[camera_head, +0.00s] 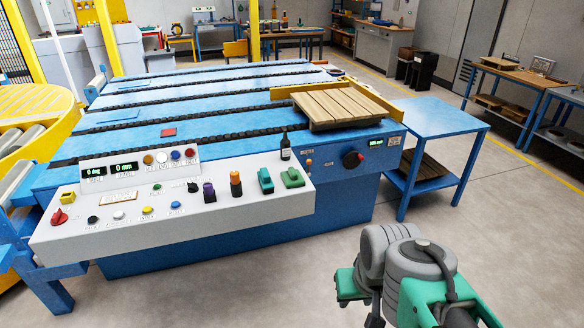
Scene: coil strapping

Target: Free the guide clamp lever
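I cannot pick out the guide clamp lever with certainty; no label naming it is readable at this size. A yellow bar (300,90) that looks like a guide runs along the far side of a slatted wooden board (338,108) on the blue machine table (150,88). A dark upright bottle-shaped part (285,147) stands at the panel's back edge. My grey and green arm is at the lower right, apart from the machine. My gripper's fingers do not show.
A sloped white control panel (130,222) carries several buttons, coloured handles and a red rotary switch (59,217). A blue side table (432,118) stands right of the machine, with wooden boards on its lower shelf. Yellow roller equipment (35,105) is at the left. The floor in front is open.

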